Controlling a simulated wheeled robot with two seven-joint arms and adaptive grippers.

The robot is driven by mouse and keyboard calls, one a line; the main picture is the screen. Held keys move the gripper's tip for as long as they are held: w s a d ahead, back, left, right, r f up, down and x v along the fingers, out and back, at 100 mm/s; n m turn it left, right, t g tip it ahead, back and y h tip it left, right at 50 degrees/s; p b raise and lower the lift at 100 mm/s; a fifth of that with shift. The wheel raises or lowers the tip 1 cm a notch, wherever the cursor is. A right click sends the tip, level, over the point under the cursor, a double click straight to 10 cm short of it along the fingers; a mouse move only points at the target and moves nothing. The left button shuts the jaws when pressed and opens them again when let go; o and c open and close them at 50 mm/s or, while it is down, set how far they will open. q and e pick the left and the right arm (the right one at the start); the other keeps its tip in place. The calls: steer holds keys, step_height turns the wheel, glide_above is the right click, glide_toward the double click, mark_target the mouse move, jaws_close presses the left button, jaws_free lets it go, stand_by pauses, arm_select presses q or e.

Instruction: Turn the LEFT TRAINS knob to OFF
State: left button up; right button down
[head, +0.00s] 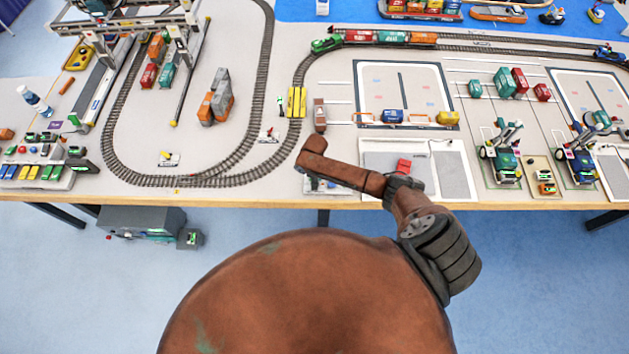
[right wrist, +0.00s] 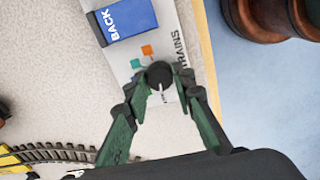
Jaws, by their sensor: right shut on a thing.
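The knob (right wrist: 159,74) is round and black with a white pointer line, in the middle of the right wrist view. The line points toward the bottom of that view. The knob sits on a pale panel (right wrist: 172,22) with the word TRAINS partly readable; I cannot read the labels around the knob. My right gripper (right wrist: 163,90) has its green fingers on either side of the knob and is shut on it. In the head view the panel (head: 322,188) lies at the table's front edge, partly covered by my right arm, and the knob is hidden. My left gripper is not in view.
A blue BACK block (right wrist: 123,18) and small orange and teal squares are on the same panel. Looped train track (head: 190,181) lies left of my arm. A white tray (head: 450,160) with a red block is to the right. The table's front edge is close.

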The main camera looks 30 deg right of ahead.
steer(key=shift+d, duration=0.1)
stand_by(0.3)
steer(key=c, duration=1.6)
jaws_free()
steer(key=shift+r, duration=0.1)
step_height(320, 180, up, 12)
steer(key=shift+f, duration=0.1)
